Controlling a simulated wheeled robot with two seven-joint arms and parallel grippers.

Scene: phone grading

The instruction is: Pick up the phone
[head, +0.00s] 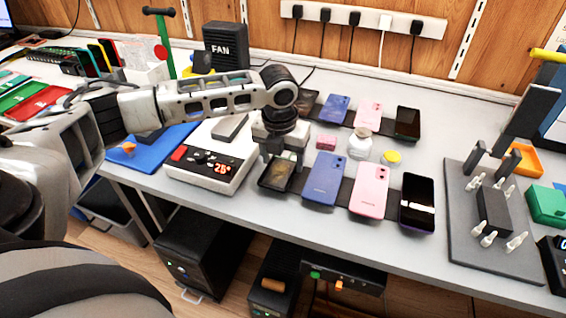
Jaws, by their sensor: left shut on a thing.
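My left gripper (284,160) points down at the left end of the front row of phones. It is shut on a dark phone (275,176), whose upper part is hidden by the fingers. I cannot tell whether this phone is clear of its dark stand. To its right in the same row lie a blue phone (326,179), a pink phone (370,190) and a black phone (417,203) with a bright screen reflection. A back row has another dark phone (307,104), a blue one (335,108), a pink one (369,115) and a black one (408,123). My right gripper is not in view.
A white heating station (212,160) stands close left of the gripper, on the grey table (300,230). A pink block (326,142), a white jar (360,145) and a yellow-lidded pot (391,157) sit between the rows. A grey mat (462,250) with a fixture lies right.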

